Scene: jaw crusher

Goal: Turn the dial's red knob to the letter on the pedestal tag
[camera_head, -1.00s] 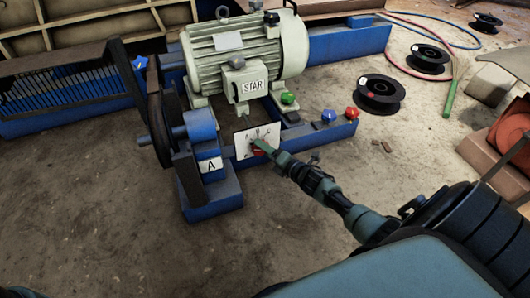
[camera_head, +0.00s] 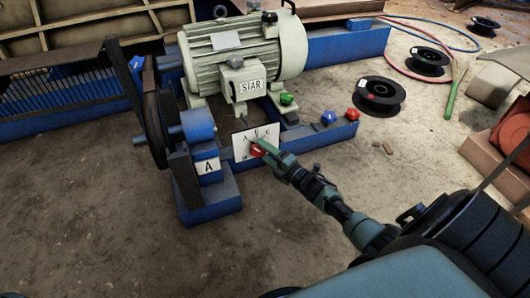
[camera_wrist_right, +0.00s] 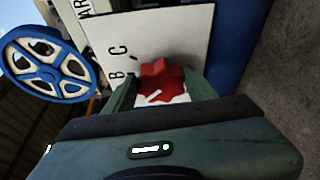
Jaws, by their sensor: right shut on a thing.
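The white dial plate (camera_head: 241,137) stands on the blue frame below the motor, with small letters along its top. Its red knob (camera_head: 258,150) is at the tip of my right gripper (camera_head: 263,147). In the right wrist view the lobed red knob (camera_wrist_right: 161,78) sits between the two green fingers, which are shut on it. A white line on the knob slants to the lower left there. B and C show on the plate (camera_wrist_right: 170,28); its lower part is hidden by my gripper. The white pedestal tag (camera_head: 207,166) reads A. My left gripper is out of view.
The motor (camera_head: 243,55) with a STAR label stands behind the dial. Green (camera_head: 286,99), blue (camera_head: 329,117) and red (camera_head: 352,114) knobs are on the frame to the right. A dark wheel (camera_head: 155,117) stands at left. Black spools (camera_head: 380,95) lie on the floor.

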